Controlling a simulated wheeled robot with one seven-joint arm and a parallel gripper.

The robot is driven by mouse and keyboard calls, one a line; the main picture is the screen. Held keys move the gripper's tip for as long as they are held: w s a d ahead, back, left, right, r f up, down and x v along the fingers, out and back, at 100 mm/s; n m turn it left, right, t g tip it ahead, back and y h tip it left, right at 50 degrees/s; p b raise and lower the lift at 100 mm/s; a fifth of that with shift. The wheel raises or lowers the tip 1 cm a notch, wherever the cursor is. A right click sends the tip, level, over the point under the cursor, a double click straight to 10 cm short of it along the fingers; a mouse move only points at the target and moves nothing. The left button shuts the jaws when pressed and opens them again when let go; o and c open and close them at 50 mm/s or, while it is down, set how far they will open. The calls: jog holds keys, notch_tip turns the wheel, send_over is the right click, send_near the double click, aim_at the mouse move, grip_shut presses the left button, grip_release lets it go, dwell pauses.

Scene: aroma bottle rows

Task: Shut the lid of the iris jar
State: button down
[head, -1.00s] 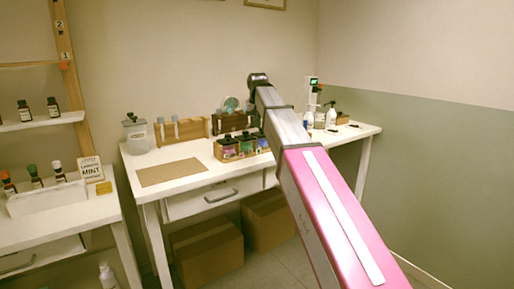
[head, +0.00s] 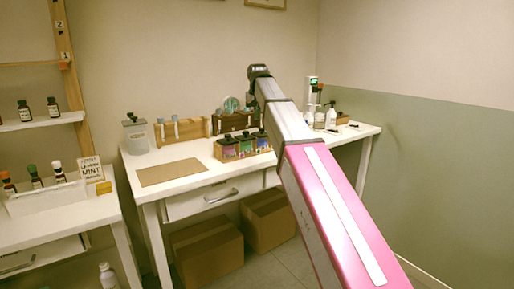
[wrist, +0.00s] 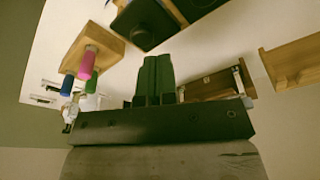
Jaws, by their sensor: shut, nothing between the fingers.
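Three jars with dark lids and coloured labels stand in a wooden holder (head: 245,156) at the front middle of the white table. Their labels are too small to read, so I cannot tell which is the iris jar or how its lid stands. My gripper (wrist: 155,62) is shut and empty in the wrist view. Dark box-like shapes with a round dark knob (wrist: 147,20), perhaps a jar, show at the top of the wrist view, beyond the fingertips. My arm hides the gripper in the head view.
A wooden block (wrist: 100,42) with coloured sticks is at the left of the wrist view. A wooden case (wrist: 212,84) and a wooden rack (wrist: 292,62) are at the right. A flat brown mat (head: 170,172) lies clear at the table's front left.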

notch_tip(320, 180, up, 3)
jog(key=shift+f, duration=0.2)
dwell(1.0)
